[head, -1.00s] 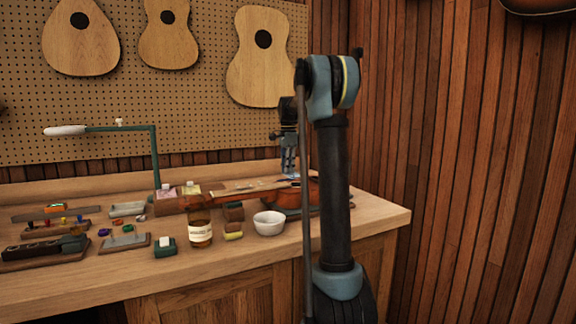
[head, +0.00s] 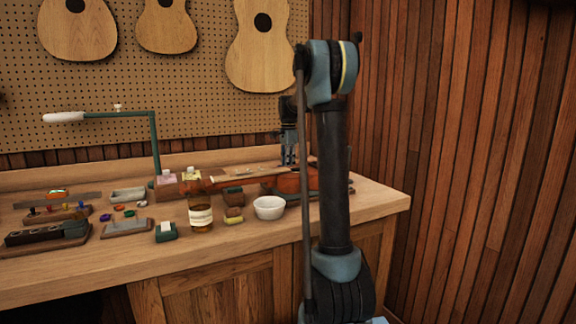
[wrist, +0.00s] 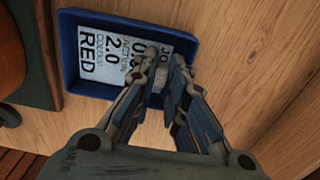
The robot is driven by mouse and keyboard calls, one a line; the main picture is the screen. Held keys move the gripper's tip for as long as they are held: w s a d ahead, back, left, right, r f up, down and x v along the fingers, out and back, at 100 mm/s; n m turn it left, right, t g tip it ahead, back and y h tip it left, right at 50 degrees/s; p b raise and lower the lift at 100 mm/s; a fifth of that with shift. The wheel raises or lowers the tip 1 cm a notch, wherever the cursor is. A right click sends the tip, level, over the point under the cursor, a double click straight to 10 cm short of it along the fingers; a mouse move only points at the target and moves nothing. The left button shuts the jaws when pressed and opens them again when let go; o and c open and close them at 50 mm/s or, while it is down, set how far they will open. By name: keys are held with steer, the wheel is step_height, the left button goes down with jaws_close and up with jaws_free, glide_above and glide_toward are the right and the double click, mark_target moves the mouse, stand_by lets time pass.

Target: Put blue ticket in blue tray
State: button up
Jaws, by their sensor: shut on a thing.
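The blue tray (wrist: 69,60) is in the upper left of the wrist view, a shallow box with a dark blue rim. The ticket (wrist: 98,50), pale blue with black print including the word RED, shows inside the tray's outline. My gripper (wrist: 166,60) has its fingers close together over the ticket's right part. It is shut on the ticket, though the fingers hide the grip point. I cannot tell whether the ticket rests on the tray floor. In the head view my gripper (head: 289,148) is low over the bench behind the ukulele (head: 288,182); the tray cannot be made out there.
A white bowl (head: 269,208), an amber bottle (head: 200,214) and small blocks stand in front of the ukulele. A green stand (head: 155,145) rises at the back left. Bare wood (wrist: 255,55) lies right of the tray in the wrist view.

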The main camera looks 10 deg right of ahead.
steer(key=shift+r, duration=0.1)
stand_by(0.7)
steer(key=o, duration=0.8)
steer(key=shift+o, duration=1.4)
steer(key=shift+r, duration=3.5)
